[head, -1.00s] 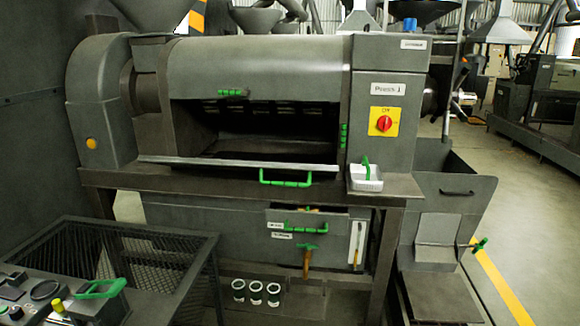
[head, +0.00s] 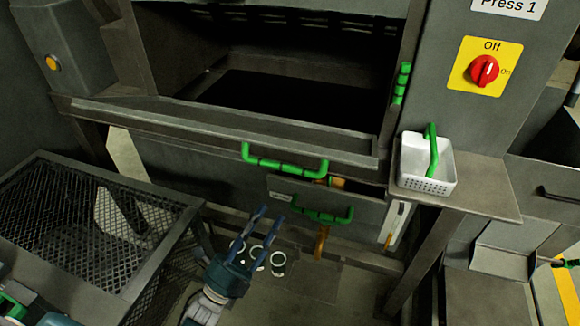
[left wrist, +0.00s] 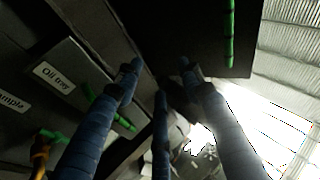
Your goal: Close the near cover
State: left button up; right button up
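The near cover (head: 230,133) of the press is folded down below the dark opening. Its long edge faces me and a green bar handle (head: 285,163) is on that edge. My left gripper (head: 267,213) is below this handle, in front of the lower drawer, apart from the handle. Its fingers are spread and empty. In the left wrist view the open fingers (left wrist: 160,65) point up towards a dark panel, with a green handle (left wrist: 230,35) at its edge that looks like the cover's. My right gripper is not in view.
Below the cover is a partly open drawer with a green handle (head: 322,214). A white basket (head: 427,165) stands on the ledge at right. A mesh-sided frame (head: 90,230) is at left. Several small cups (head: 278,262) sit low behind my gripper.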

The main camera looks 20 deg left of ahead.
aim_at(287, 171)
pick_arm(q)
jog(key=s+d+r+m+h, duration=0.1)
jog(key=s+r+m+h, duration=0.3)
jog(key=r+m+h, duration=0.4)
jog(key=shift+n+y, duration=0.4)
jog(key=shift+y, duration=0.5)
jog(key=p+x, duration=0.2)
jog(key=x, duration=0.3)
jog(key=p+x, duration=0.2)
jog(key=x, duration=0.3)
jog(key=shift+s+d+r, duration=0.15)
jog(key=shift+s+r, duration=0.05)
jog(key=shift+w+d+r, duration=0.2)
jog(key=shift+w+d, duration=0.05)
jog(key=shift+w, duration=0.1)
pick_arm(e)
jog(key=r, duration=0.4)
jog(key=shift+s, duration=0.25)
pick_arm(q)
grip_shut()
